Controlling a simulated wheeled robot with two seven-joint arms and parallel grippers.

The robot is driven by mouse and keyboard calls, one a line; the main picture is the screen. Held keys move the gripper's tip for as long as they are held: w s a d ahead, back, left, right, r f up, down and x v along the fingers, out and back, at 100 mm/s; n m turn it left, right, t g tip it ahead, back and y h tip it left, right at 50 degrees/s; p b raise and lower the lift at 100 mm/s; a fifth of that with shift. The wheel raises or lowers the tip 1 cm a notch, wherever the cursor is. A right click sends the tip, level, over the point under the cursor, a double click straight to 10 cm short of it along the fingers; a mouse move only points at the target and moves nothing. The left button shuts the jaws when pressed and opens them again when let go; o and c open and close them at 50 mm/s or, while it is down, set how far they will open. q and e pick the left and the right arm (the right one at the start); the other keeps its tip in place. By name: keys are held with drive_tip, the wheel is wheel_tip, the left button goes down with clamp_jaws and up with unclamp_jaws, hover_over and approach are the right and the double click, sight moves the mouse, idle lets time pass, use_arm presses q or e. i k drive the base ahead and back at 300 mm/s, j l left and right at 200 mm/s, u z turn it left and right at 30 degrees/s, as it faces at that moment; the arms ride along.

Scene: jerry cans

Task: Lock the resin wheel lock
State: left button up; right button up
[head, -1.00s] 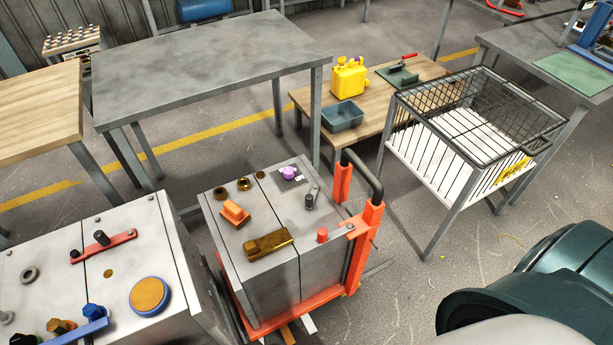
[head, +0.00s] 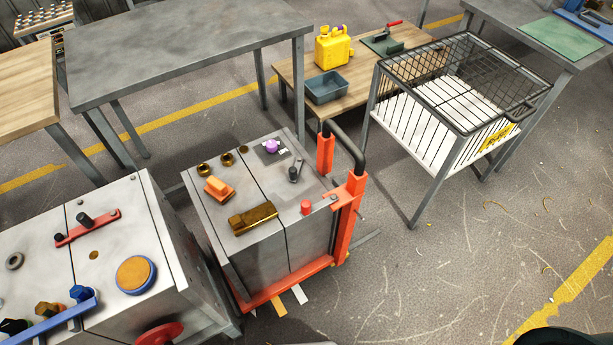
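Two grey metal blocks with several knobs, levers and fittings stand in the lower left of the head view. The left block (head: 135,215) bears a round orange-brown disc with a blue rim (head: 136,273), a red lever bar (head: 88,229) and a blue lever (head: 50,328). A red wheel (head: 160,333) shows at its front, cut by the bottom edge. The right block (head: 278,212) bears a purple knob (head: 271,146), an orange knob (head: 218,188) and a brass latch (head: 253,218). I cannot tell which part is the resin wheel lock. Neither gripper is in view.
The right block stands on an orange trolley (head: 349,215). A grey table (head: 180,50) stands behind. A low wooden bench holds a yellow jerry can (head: 332,46) and a grey bin (head: 327,87). A wire basket stand (head: 430,140) is at right. The floor at lower right is clear.

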sight(294, 171)
drive_tip(key=k+j+u, duration=0.35)
drive_tip(key=j, duration=0.3)
drive_tip(key=k+j+u, duration=0.2)
drive_tip(key=j+u, duration=0.2)
drive_tip(key=j, duration=0.25)
